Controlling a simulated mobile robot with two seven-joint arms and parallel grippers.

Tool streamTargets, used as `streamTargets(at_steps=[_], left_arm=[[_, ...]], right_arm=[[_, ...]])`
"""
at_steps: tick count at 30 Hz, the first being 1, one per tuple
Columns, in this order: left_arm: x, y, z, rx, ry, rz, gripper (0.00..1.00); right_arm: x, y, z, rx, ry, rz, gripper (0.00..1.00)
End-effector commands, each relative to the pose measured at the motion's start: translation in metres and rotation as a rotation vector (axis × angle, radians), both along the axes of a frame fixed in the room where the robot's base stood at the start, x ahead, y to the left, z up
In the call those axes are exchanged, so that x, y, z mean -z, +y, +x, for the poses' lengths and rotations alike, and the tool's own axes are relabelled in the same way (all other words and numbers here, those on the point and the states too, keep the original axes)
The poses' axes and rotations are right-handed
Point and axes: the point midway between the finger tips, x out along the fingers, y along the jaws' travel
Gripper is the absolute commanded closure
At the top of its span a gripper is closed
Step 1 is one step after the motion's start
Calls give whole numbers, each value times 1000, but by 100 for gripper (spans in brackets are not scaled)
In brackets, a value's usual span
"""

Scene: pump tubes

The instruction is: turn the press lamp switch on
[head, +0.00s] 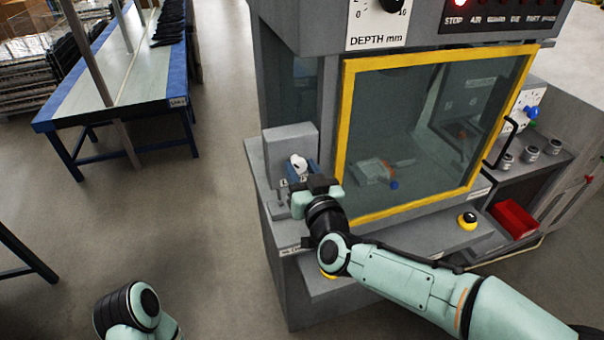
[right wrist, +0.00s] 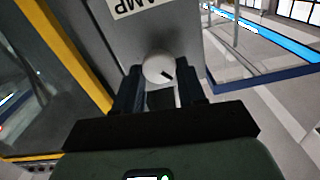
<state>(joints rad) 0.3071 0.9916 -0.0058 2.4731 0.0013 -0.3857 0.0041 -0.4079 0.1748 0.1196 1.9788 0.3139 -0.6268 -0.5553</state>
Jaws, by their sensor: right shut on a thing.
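The lamp switch is a round white knob (right wrist: 159,68) with a dark pointer mark, on a grey box (head: 290,146) at the left of the press front. It also shows in the head view (head: 299,163). My right gripper (right wrist: 160,85) has its two dark fingers on either side of the knob and is shut on it; the pointer mark slants toward the lower right in the right wrist view. A label above the knob ends in "AMP" (right wrist: 131,5). My left gripper is out of view; only part of my left arm shows at the bottom left.
The press has a yellow-framed window (head: 346,150) just right of the switch. A yellow and black button (head: 467,220) sits on the front ledge. A red bin (head: 515,219) stands at the right. A blue-edged table (head: 110,75) is at the back left, with open floor between.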

Motion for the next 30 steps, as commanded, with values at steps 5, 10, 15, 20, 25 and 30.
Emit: streamTargets(at_steps=[5, 10, 15, 20, 25, 30], left_arm=[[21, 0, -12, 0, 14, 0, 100], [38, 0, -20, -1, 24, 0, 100], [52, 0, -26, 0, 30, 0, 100], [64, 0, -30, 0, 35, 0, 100], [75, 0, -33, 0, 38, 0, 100], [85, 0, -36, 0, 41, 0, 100]], right_arm=[[4, -1, 0, 2, 40, 129, 90], [4, -2, 0, 3, 88, 280, 90], [4, -2, 0, 2, 140, 435, 90], [4, -2, 0, 1, 187, 580, 90], [4, -3, 1, 1, 238, 732, 90], [5, -3, 1, 1, 289, 885, 90]])
